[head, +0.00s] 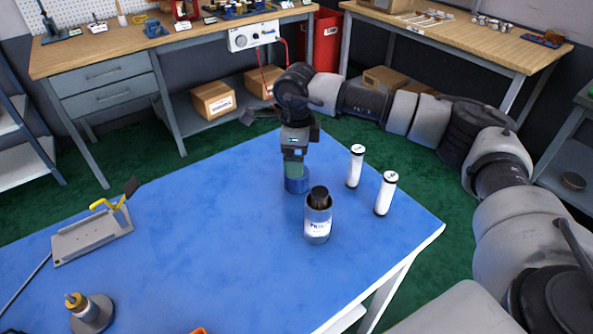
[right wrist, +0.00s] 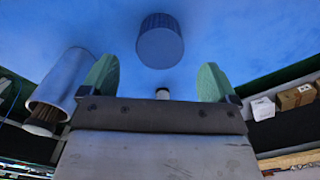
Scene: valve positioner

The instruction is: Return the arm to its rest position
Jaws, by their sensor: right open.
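My right gripper (head: 294,160) is at the far middle of the blue table, pointing down just above a short blue cylinder (head: 297,185). In the right wrist view its two green fingers (right wrist: 157,80) are apart, with nothing held between them. The blue cylinder (right wrist: 160,42) shows beyond the fingertips, standing on the table. Whether the fingers touch it I cannot tell, but a gap appears in the wrist view. The right arm (head: 400,110) reaches in from the right, bent over the table's far edge. My left gripper is not in view.
A dark-capped bottle (head: 318,217) stands close in front; it also shows in the wrist view (right wrist: 60,85). Two white cylinders (head: 356,166) (head: 386,193) stand to the right. A grey bracket with a yellow lever (head: 92,232) lies left. The table (head: 210,240) between is clear.

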